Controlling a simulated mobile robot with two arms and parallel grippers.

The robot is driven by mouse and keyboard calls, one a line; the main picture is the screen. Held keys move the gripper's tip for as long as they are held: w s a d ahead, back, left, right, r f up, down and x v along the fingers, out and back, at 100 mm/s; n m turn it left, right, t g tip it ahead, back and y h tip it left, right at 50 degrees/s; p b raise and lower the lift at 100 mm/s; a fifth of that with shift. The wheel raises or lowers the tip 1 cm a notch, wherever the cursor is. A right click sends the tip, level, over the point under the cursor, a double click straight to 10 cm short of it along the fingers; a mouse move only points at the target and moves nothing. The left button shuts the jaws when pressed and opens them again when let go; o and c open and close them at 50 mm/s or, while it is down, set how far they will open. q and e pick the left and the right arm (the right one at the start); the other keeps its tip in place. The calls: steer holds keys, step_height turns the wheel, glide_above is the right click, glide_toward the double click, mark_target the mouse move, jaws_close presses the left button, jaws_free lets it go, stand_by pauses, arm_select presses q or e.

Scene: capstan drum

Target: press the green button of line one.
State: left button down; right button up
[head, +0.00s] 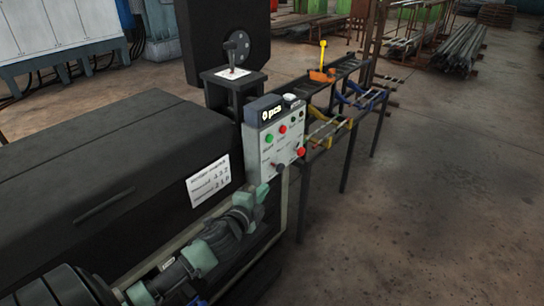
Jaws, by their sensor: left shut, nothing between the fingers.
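A light grey control box (285,148) with a dark sign on top stands at the end of the black machine. On its face are a green button (269,138) at the upper left and a red button (282,129) to its right. Smaller buttons sit further right, and a larger red knob (301,152) is lower right. The labels are too small to read, so I cannot tell which marks line one. My left gripper (271,170) is shut and empty, in front of the box's lower part and below the green button. I cannot tell whether it touches the box. My right gripper is not in view.
The black machine housing (95,165) with a white label plate (208,181) fills the left. A long dark rack (340,85) with blue and yellow brackets runs behind the box. Open concrete floor (430,200) lies to the right.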

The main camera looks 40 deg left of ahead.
mark_target(270, 139)
arm_select(q)
step_height(270, 139, up, 9)
steer(key=d+m+t+b, duration=0.1)
steer(key=m+t, duration=0.1)
steer(key=shift+w+d, duration=0.15)
steer(key=shift+d, duration=0.2)
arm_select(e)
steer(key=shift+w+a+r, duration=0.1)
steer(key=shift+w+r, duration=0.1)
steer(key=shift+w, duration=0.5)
arm_select(q)
steer(key=w+a, duration=0.2)
steer(key=w, duration=0.1)
steer(key=w+a, duration=0.1)
steer(key=w, duration=0.2)
steer(key=w+a, duration=0.2)
steer(key=w, duration=0.2)
steer(key=shift+w+a+b, duration=0.1)
steer(key=shift+a+b, duration=0.25)
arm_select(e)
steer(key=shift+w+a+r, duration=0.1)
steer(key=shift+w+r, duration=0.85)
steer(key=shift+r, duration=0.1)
